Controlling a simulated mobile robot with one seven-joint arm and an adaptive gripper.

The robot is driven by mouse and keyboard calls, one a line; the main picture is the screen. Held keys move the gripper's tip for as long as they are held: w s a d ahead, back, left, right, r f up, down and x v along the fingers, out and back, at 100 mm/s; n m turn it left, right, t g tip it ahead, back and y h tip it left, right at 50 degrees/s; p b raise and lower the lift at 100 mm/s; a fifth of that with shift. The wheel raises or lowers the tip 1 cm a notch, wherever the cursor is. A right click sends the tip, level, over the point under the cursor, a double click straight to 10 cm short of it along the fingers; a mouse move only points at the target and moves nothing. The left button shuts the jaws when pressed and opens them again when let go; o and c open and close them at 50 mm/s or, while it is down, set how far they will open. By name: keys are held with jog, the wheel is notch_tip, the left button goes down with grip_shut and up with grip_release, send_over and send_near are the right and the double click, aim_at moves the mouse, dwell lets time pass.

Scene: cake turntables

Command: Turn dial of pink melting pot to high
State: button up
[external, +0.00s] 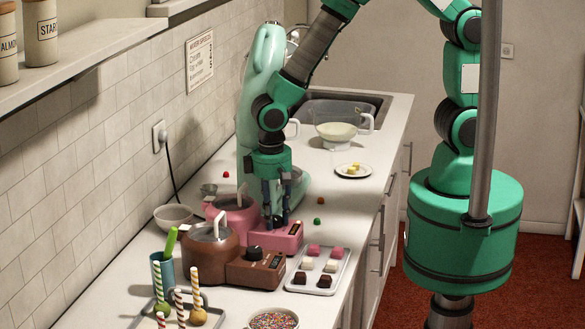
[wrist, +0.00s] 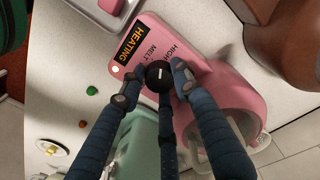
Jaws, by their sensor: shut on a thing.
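The pink melting pot (external: 290,239) stands on the counter behind the brown pot. Its pink base (wrist: 206,56) fills the upper middle of the wrist view, with "HIGH" and "MELT" lettering, an orange "HEATING" display (wrist: 128,39) and a small glowing light (wrist: 116,71). The black dial (wrist: 158,71) has a white mark that points roughly up, toward the lettering; I cannot tell its exact setting. My gripper (wrist: 158,80) points down with its blue fingers shut around the dial.
A brown melting pot (external: 256,271) stands close in front. A tray of sweets (external: 318,282) lies to the right. Cake pops (external: 179,306) and a sprinkle bowl (external: 273,320) are at the near end. A mint-green mixer (external: 259,75) stands behind my gripper.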

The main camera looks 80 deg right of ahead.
jog(key=shift+w+r+m, duration=0.1)
jog(key=shift+w+m, duration=0.05)
jog(key=shift+m, duration=0.95)
jog(key=o, duration=0.9)
notch_tip(320, 180, up, 12)
jog(key=shift+a, duration=0.35)
jog(key=shift+w, duration=0.1)
